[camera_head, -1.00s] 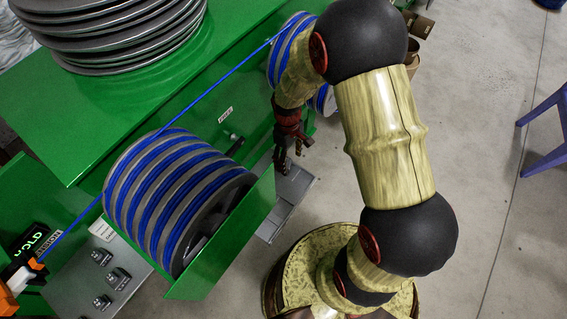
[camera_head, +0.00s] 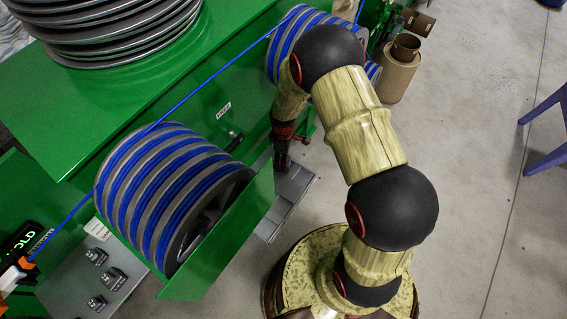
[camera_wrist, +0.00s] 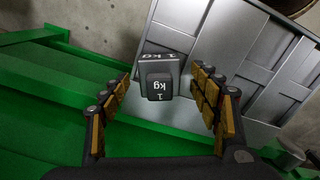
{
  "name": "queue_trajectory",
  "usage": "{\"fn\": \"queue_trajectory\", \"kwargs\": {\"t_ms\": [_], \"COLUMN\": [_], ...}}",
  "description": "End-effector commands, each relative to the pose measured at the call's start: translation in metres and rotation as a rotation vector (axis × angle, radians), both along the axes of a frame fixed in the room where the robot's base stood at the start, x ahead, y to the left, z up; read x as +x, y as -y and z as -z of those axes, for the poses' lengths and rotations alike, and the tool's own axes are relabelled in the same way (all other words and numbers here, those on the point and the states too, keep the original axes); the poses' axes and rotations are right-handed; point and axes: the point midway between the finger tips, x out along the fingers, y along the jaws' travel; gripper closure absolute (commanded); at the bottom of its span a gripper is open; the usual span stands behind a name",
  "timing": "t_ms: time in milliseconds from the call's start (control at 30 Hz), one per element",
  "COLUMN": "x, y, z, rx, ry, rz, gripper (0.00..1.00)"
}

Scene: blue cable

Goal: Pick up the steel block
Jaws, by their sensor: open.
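The steel block (camera_wrist: 160,79) is a dark grey block with "1 kg" printed on its faces in the wrist view. It shows between the two fingers of my gripper (camera_wrist: 162,84), with a gap to each finger. My gripper is open, with yellow-brown pads on the fingers. The block cannot be made out there. Whether the block stands on the tray is hard to tell.
A large spool with blue cable (camera_head: 165,195) and a green panel (camera_head: 235,235) stand left of my gripper. Several small dark blocks (camera_head: 97,256) sit on a grey plate at lower left. Cardboard rolls (camera_head: 398,75) and a purple stool (camera_head: 545,130) stand right. Open floor lies between.

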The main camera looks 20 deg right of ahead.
Motion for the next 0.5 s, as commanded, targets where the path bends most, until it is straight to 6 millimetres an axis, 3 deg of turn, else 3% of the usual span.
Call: {"fn": "queue_trajectory", "kwargs": {"t_ms": [33, 133, 367, 500], "x": [0.000, 0.001, 0.001, 0.001], "y": [0.000, 0.000, 0.000, 0.000], "z": [0.012, 0.021, 0.021, 0.021], "rx": [0.000, 0.000, 0.000, 0.000], "ry": [-0.001, 0.001, 0.002, 0.002], "rz": [0.000, 0.000, 0.000, 0.000], "gripper": [0.38, 0.38, 0.38, 0.45]}}
